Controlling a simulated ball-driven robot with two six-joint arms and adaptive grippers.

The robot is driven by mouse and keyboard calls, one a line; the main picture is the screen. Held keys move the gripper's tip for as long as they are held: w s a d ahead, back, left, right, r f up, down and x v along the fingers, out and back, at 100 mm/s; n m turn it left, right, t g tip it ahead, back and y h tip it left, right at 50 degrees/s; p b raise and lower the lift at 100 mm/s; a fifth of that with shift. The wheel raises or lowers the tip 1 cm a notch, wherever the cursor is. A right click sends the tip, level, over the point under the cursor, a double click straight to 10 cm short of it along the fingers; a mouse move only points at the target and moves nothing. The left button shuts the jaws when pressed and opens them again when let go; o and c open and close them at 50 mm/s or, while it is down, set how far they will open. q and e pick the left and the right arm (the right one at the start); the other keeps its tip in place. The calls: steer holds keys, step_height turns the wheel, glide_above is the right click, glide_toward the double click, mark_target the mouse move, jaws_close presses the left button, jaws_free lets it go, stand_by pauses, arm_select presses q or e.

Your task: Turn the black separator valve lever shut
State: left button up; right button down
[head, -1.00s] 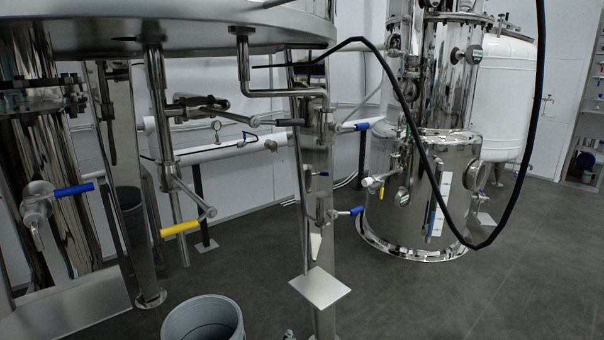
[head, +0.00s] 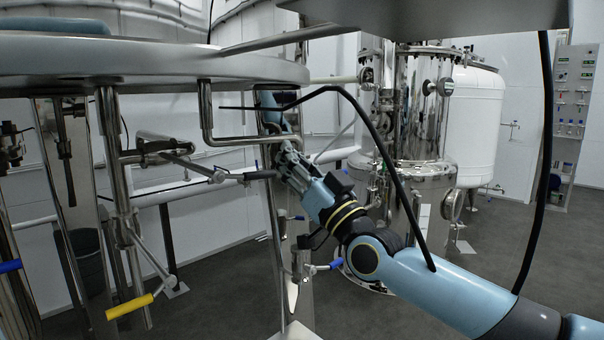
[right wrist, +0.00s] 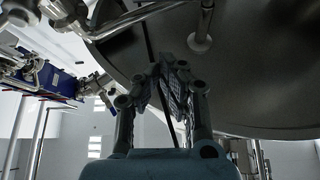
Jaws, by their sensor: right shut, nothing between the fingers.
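The black separator valve lever (head: 262,175) is in the head view, left of centre under the tank rim. Its metal shaft runs left to the valve (head: 160,148), and its black grip lies nearly level, pointing right. My right gripper (head: 283,153) is at the grip's right end, with its jaws shut and empty. I cannot tell whether it touches the lever. In the right wrist view the shut fingers (right wrist: 167,72) point up under the dark tank underside; I cannot make out the lever there. My left gripper is not in view.
A bent steel pipe (head: 206,125) hangs from the tank rim (head: 150,62) above the lever. A black cable (head: 400,190) loops in front of the steel vessel.

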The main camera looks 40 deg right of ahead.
mark_target(247, 175)
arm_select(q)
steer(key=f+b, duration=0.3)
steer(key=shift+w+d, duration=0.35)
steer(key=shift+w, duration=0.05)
arm_select(e)
steer(key=w, duration=0.1)
steer(key=w+f, duration=0.2)
steer(key=w, duration=0.1)
steer(key=shift+w+a, duration=0.1)
steer(key=shift+a, duration=0.15)
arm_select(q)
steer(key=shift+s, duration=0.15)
arm_select(e)
steer(key=shift+r, duration=0.1)
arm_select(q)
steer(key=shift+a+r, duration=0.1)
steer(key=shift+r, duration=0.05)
arm_select(e)
steer(key=shift+m, duration=0.3)
arm_select(q)
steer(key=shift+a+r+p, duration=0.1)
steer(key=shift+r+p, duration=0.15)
steer(key=shift+p, duration=0.2)
arm_select(e)
steer(key=shift+f+m+h, duration=0.3)
steer(key=shift+m+h, duration=0.1)
